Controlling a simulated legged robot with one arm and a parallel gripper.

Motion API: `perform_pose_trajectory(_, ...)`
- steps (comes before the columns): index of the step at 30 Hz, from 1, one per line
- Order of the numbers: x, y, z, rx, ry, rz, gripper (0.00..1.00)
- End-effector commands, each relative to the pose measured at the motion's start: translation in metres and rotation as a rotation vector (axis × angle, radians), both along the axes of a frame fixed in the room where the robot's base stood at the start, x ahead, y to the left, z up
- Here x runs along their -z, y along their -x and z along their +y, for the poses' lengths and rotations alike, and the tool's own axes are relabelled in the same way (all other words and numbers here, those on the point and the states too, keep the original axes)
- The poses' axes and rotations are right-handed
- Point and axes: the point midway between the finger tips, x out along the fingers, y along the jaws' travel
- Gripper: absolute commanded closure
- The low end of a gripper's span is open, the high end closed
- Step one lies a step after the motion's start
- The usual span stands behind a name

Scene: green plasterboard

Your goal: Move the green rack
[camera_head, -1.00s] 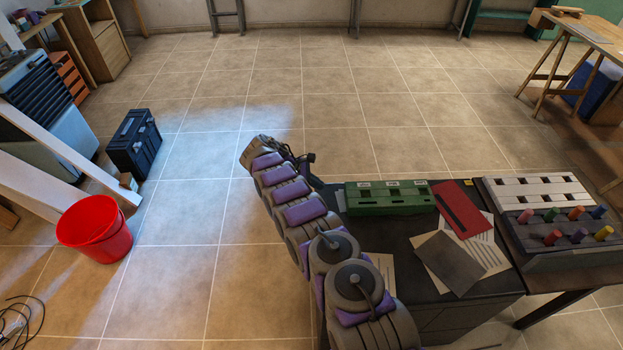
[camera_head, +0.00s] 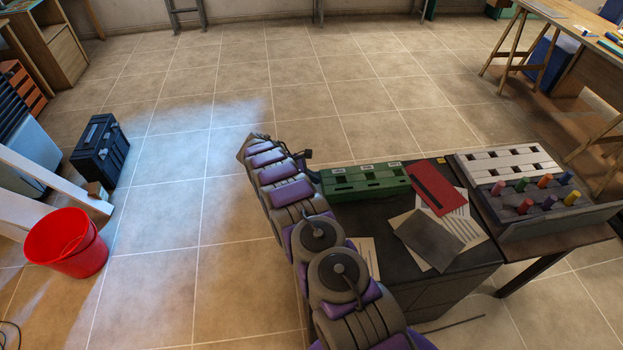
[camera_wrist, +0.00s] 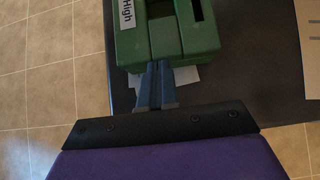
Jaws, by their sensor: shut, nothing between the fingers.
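The green rack (camera_head: 365,183) lies on the dark top of a cabinet, along its far edge. It has slots and small white labels. In the wrist view, the near end of the green rack (camera_wrist: 160,35) fills the top middle, with a label reading "High". My gripper (camera_wrist: 156,88) is shut and empty, its two blue-grey fingers together right at that end of the rack. I cannot tell whether they touch it. In the head view, my gripper (camera_head: 312,176) is small and partly hidden by my arm, at the rack's left end.
The dark cabinet top (camera_head: 365,220) also holds a red folder (camera_head: 433,188), a grey-brown sheet (camera_head: 430,238) and papers. To the right stands a white slotted rack (camera_head: 507,163) beside several coloured pegs. A red bucket (camera_head: 66,243) and black toolbox (camera_head: 100,150) stand on the open tiled floor at left.

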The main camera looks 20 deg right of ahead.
Motion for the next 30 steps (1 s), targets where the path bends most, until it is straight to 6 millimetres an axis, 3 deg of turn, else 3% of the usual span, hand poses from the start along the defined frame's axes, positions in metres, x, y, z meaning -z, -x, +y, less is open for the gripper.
perform_pose_trajectory(4,-0.001,0.001,-0.003,0.001,0.000,0.001,1.00)
perform_pose_trajectory(7,-0.003,0.004,-0.018,0.005,0.001,0.002,1.00)
perform_pose_trajectory(15,-0.002,0.020,-0.096,0.006,-0.003,0.002,1.00)
perform_pose_trajectory(21,-0.001,0.029,-0.140,0.005,-0.002,0.002,1.00)
perform_pose_trajectory(30,0.002,0.031,-0.151,0.001,-0.002,0.003,1.00)
